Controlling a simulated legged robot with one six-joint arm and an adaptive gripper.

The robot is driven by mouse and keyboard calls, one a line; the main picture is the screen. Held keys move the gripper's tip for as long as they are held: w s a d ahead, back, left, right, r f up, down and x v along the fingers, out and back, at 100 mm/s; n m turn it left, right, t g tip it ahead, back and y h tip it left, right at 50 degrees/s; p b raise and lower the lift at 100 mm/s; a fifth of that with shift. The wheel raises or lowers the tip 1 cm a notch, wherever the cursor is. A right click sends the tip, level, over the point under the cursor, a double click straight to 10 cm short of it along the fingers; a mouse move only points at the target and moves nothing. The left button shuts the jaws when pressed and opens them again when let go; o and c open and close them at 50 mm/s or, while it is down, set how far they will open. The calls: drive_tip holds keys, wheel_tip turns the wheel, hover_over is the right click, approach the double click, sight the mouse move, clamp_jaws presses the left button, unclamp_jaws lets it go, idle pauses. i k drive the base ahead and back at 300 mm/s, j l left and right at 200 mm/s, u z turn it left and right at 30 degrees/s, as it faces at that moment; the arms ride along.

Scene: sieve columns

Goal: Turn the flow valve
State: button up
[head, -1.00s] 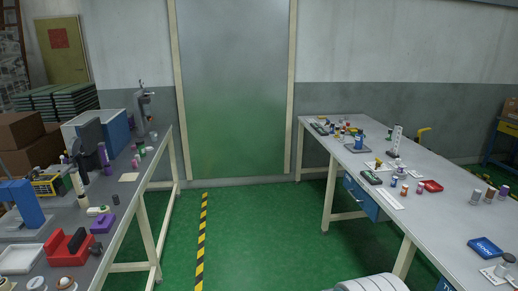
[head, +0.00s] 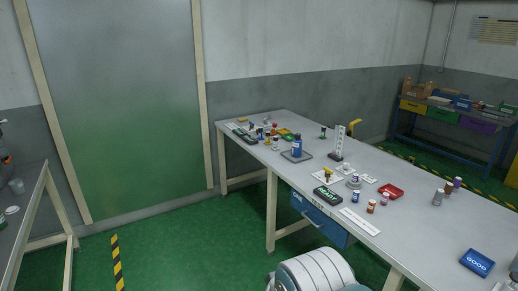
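I cannot pick out the flow valve for certain. A small fitting with a yellow top (head: 327,175) stands on the right workbench (head: 420,212), behind a dark green-lit device (head: 328,194); it may be a valve. A blue bottle-like column (head: 297,146) stands on a grey plate farther back on the same bench. A white upright stand with holes (head: 339,140) is to its right. A white rounded part of my own body shows at the bottom edge, apart from the bench. My gripper is not in view.
A blue drawer (head: 320,222) hangs under the bench front. A red tray (head: 390,191), a blue GOOD tray (head: 477,262) and several small jars lie on top. Green floor (head: 190,250) is free left of the bench. Another bench (head: 30,215) stands at far left.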

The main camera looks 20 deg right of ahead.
sight(328, 171)
drive_tip(key=i+z, duration=0.5)
drive_tip(key=i+j+z, duration=0.1)
drive_tip(key=i+z, duration=0.35)
drive_tip(key=i+l+z, duration=0.15)
drive_tip(key=i, duration=0.3)
drive_tip(key=i+l+z, duration=0.15)
drive_tip(key=i+l, duration=0.15)
drive_tip(key=i, duration=0.2)
drive_tip(key=i+j+z, duration=0.1)
drive_tip(key=i+j, duration=0.15)
drive_tip(key=i+j+z, duration=0.1)
drive_tip(key=j, duration=0.35)
drive_tip(key=i+j+z, duration=0.15)
drive_tip(key=i+j, duration=0.2)
